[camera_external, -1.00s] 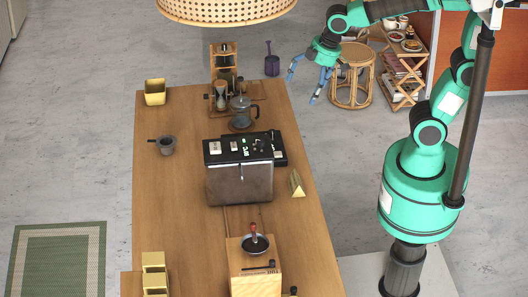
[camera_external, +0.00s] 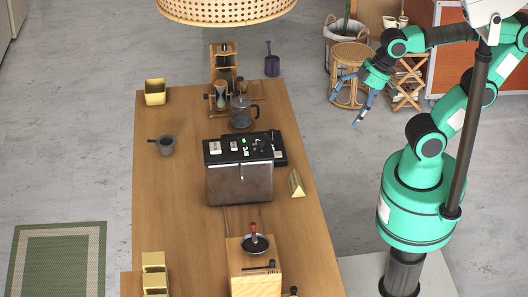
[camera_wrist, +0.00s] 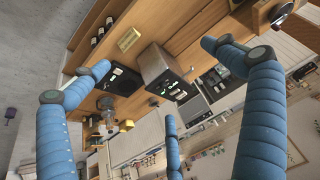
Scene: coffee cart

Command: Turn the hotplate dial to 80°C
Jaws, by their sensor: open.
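A low black unit (camera_external: 281,158), which looks like the hotplate, sits on the wooden table against the right rear of a boxy brown-and-black machine (camera_external: 240,183). In the wrist view, a black slab with a small green light (camera_wrist: 122,79) appears to be this same unit. Its dial and temperature reading are too small to make out. My gripper (camera_external: 347,106) is open and empty, in the air to the right of the table, well apart from the unit. Its blue fingers (camera_wrist: 155,60) are spread wide in the wrist view.
A glass pot (camera_external: 241,113) stands behind the machine. A gold wedge (camera_external: 296,184) lies to its right. A grinder (camera_external: 255,265) stands at the front, and a grey cup (camera_external: 167,146) at left. A rattan stool (camera_external: 352,60) stands on the floor behind my gripper.

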